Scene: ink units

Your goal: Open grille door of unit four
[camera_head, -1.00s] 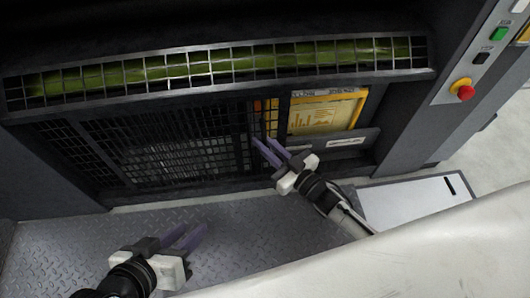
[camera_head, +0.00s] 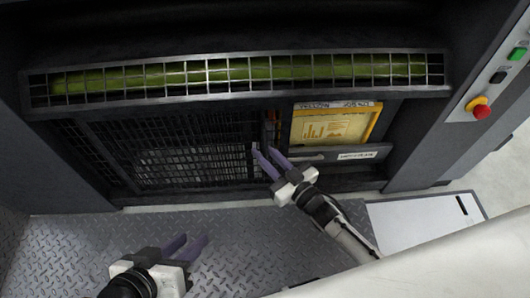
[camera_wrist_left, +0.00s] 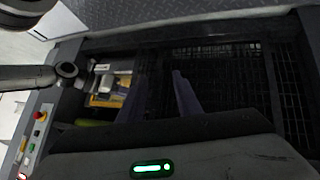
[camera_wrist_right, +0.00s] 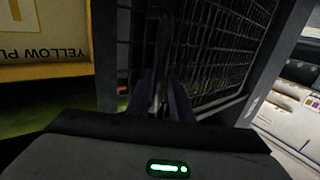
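The grille door (camera_head: 190,150) is a dark mesh panel low in the machine's front, left of a yellow panel. The mesh also shows in the right wrist view (camera_wrist_right: 225,55). My right gripper (camera_head: 264,150) is at the door's right edge. Its two purple fingers show a gap, and in the right wrist view (camera_wrist_right: 161,98) a dark upright bar stands between or just behind them; contact is unclear. I cannot tell whether the door is ajar. My left gripper (camera_head: 187,243) is open and empty above the floor plate, apart from the door; its fingers partly show in the left wrist view (camera_wrist_left: 185,95).
A grated slot with a green roller (camera_head: 240,72) runs above the door. The yellow panel (camera_head: 333,125) is right of my right gripper. A red stop knob (camera_head: 481,111) and green button (camera_head: 517,54) sit on the right post. The ridged metal floor (camera_head: 80,240) in front is clear.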

